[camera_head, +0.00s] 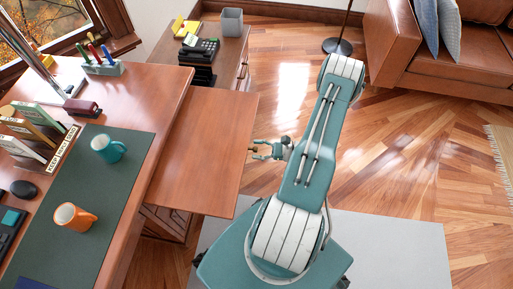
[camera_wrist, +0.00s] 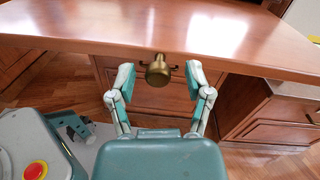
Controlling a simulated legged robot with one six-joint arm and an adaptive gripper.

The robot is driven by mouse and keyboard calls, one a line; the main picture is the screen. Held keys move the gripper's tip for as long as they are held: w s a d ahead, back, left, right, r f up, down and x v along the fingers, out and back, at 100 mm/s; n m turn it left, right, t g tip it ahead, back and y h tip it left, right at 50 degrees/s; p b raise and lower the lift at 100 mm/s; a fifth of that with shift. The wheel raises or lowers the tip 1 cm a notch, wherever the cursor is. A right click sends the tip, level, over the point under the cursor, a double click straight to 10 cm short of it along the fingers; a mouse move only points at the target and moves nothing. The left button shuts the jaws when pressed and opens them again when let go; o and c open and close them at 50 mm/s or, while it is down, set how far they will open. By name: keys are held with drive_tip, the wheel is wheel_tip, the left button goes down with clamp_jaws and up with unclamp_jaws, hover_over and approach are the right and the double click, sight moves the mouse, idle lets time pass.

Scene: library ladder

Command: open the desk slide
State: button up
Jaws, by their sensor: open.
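The desk slide (camera_head: 205,150) is a flat reddish-brown wooden board standing out from the right side of the desk (camera_head: 150,85). In the wrist view its front edge and top (camera_wrist: 230,35) cross the upper part of the picture. A round brass knob (camera_wrist: 158,70) is on its front edge. My gripper (camera_head: 257,150) is just off the slide's right edge in the head view. In the wrist view my gripper (camera_wrist: 159,84) is open, with one finger on each side of the knob and visible gaps between. The knob is hidden in the head view.
An orange mug (camera_head: 73,217) and a teal mug (camera_head: 106,148) stand on the dark desk mat (camera_head: 100,190). A low cabinet (camera_head: 228,70) with a black phone stands behind the slide. A brown sofa (camera_head: 440,65) is at upper right. Wooden floor (camera_head: 400,150) is clear right of my arm.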

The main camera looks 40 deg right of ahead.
drive_tip(key=v, duration=1.1)
drive_tip(key=shift+s+d, duration=0.2)
drive_tip(key=shift+s, duration=0.05)
drive_tip(key=shift+r, duration=0.1)
drive_tip(key=w+a+r+n+g+h, duration=0.1)
drive_tip(key=w+a+r+n+g, duration=0.35)
drive_tip(key=r, duration=0.35)
drive_tip(key=w+a+r+n+g+h, duration=0.1)
drive_tip(key=w+a+r+n+g, duration=0.3)
drive_tip(key=r, duration=0.4)
drive_tip(key=w+a+r+n+g+h, duration=0.1)
drive_tip(key=w+a+r+n+g, duration=0.1)
drive_tip(key=a+r+n+g, duration=0.45)
drive_tip(key=s+a+r+n+t+h, duration=0.3)
drive_tip(key=a+r+n+h, duration=0.1)
drive_tip(key=r, duration=0.5)
drive_tip(key=s+a+r+n+t+h, duration=0.3)
drive_tip(key=s+a+r+n+h, duration=0.1)
drive_tip(key=a+r+n, duration=0.3)
wheel_tip(320, 180, up, 2)
drive_tip(key=a, duration=0.2)
drive_tip(key=shift+s+a+r+t+h, duration=0.2)
drive_tip(key=shift+a+t+h, duration=0.1)
drive_tip(key=shift+a+t, duration=0.1)
drive_tip(key=shift+d, duration=0.1)
